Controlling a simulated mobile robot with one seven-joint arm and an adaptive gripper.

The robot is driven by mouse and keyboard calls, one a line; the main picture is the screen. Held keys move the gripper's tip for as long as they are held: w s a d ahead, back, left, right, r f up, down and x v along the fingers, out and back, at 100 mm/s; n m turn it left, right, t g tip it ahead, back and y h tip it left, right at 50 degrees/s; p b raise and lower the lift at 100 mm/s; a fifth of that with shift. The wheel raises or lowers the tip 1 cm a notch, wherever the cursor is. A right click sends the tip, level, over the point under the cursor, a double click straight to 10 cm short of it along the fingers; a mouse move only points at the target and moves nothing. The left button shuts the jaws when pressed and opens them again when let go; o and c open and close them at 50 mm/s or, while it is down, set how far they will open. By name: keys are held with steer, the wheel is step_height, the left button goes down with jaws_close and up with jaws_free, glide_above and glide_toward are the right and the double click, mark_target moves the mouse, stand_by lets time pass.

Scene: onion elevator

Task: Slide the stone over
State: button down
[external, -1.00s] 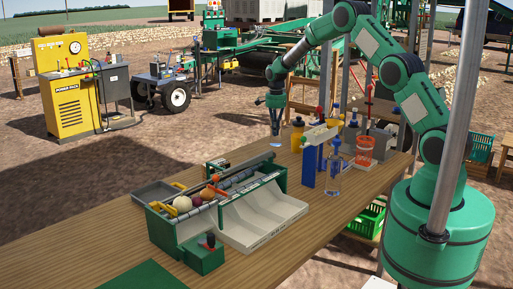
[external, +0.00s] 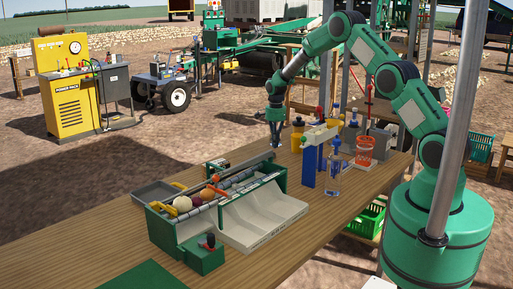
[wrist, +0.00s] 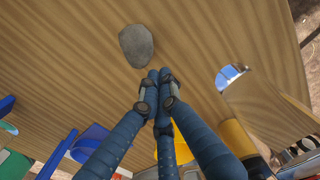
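The stone (wrist: 136,45) is a flat, grey, rounded piece lying on the wooden table (wrist: 60,75), seen in the wrist view. My gripper (wrist: 158,78) has its dark blue fingers brought together, with nothing visible between the tips. The tips are just below and right of the stone in that view, with a small strip of bare wood between them. In the external view my gripper (external: 275,143) points down, low over the far part of the table. I cannot make out the stone in the external view.
A yellow bottle (external: 297,136), a blue stand (external: 309,164), a clear bottle (external: 334,171) and an orange cup (external: 364,150) stand right of my gripper. A green sorter tray (external: 168,236) with balls is nearer the camera. The wood around the stone is clear.

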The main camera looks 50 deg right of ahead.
steer(key=shift+f, duration=1.8)
steer(key=a+p, duration=0.2)
steer(key=a, duration=1.7)
steer(key=shift+r+p, duration=0.1)
steer(key=shift+p, duration=0.3)
steer(key=shift+d, duration=0.15)
step_height(320, 180, up, 10)
steer(key=p, duration=0.4)
steer(key=shift+w, duration=0.1)
